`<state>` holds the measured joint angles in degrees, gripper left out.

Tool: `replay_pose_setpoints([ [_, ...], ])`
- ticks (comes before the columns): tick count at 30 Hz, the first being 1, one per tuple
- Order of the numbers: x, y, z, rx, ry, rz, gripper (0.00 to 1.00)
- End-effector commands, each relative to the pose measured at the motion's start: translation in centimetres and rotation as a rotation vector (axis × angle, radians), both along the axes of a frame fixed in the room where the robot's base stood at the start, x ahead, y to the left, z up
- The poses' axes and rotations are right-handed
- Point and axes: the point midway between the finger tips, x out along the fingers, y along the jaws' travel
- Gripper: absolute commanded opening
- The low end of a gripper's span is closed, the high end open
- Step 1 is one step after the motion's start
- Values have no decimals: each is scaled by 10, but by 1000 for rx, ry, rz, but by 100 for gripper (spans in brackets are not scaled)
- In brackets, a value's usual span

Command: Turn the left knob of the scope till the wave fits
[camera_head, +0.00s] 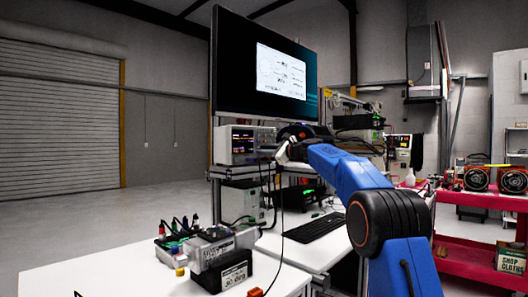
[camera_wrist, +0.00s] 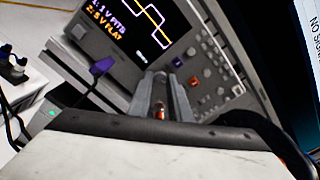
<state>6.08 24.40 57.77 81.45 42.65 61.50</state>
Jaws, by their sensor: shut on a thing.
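The scope (camera_head: 236,146) stands on the bench below the large monitor, its front panel turned toward my gripper. In the wrist view its tilted screen (camera_wrist: 128,28) shows a yellow stepped trace. Purple text there seems to read "1: 1 V FITS", and orange text "2: 5 V FLAT". My gripper (camera_wrist: 167,82) has its fingers against the panel just below the screen, shut on what seems to be the left knob, which the fingers hide. Other small knobs (camera_wrist: 193,82) show to the right. In the head view my gripper (camera_head: 283,152) is at the scope's right side, its fingertips unclear.
A monitor (camera_head: 266,62) rises above the scope. A keyboard (camera_head: 315,227) lies on the white desk. A metal device (camera_head: 212,246) with coloured plugs sits at front left. Dark cables hang beside the scope. A red cart (camera_head: 470,262) stands at right.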

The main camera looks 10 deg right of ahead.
Motion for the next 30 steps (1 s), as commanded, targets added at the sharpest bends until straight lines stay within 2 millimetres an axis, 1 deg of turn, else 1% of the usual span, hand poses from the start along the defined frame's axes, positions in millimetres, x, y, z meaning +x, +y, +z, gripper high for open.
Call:
replay_pose_setpoints([
  [14,0,0,-1,-19,-11,1,0],
  [15,0,0,-1,-19,-11,1,20],
  [16,0,0,-1,-19,-11,1,25],
  [25,0,0,-1,-19,-12,0,25],
  [30,-9,-7,0,-17,-11,-1,25],
])
